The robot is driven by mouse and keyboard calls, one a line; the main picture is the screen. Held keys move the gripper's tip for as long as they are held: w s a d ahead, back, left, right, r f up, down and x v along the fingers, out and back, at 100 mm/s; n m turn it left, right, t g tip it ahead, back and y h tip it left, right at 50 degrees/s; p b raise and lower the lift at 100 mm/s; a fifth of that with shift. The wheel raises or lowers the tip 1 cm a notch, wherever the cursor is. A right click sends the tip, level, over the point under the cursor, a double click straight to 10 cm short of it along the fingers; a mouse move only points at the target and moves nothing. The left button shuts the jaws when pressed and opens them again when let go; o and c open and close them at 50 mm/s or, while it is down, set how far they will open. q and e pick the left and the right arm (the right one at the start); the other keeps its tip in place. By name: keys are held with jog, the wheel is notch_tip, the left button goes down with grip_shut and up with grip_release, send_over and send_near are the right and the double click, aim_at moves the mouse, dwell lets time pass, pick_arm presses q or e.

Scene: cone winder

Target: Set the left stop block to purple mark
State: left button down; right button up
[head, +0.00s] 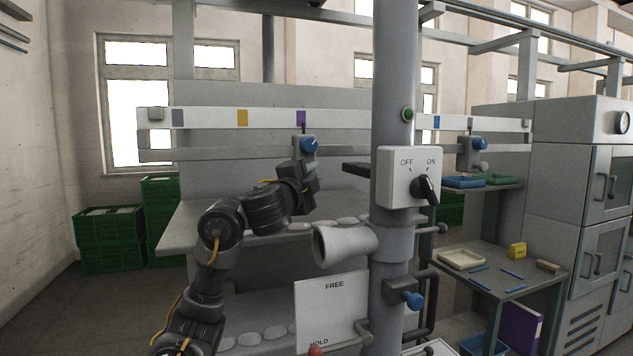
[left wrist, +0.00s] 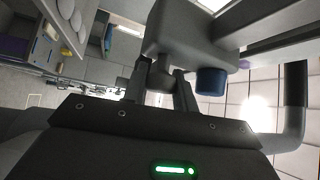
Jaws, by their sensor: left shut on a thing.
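The left stop block (head: 298,152) is a grey block with a blue knob (head: 309,145), on the grey rail below the white scale strip (head: 205,118). Its thin upright pointer stands in front of the purple mark (head: 300,115), overlapping its right part. My left gripper (head: 308,180) is at the underside of the block. In the left wrist view its fingers (left wrist: 160,88) are shut on a small grey grip under the block (left wrist: 185,35); the blue knob (left wrist: 211,81) is just right of them. My right gripper is not in view.
The strip also carries a yellow mark (head: 242,118) and a grey mark (head: 178,117) to the left. A grey column (head: 397,60) with an OFF/ON switch box (head: 409,177) stands close on the right. A second stop block (head: 469,153) is beyond it.

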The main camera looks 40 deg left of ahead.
pick_arm(q)
jog(key=shift+s+a, duration=0.2)
jog(key=shift+s, duration=0.05)
jog(key=c, duration=1.1)
grip_release()
jog(key=shift+c, duration=0.2)
jog(key=shift+o, duration=0.2)
jog(key=shift+d, duration=0.1)
jog(key=p+v, duration=0.8)
jog(key=v, duration=0.2)
jog(key=shift+s, duration=0.35)
jog(key=shift+d+f, duration=0.1)
jog(key=shift+d, duration=0.05)
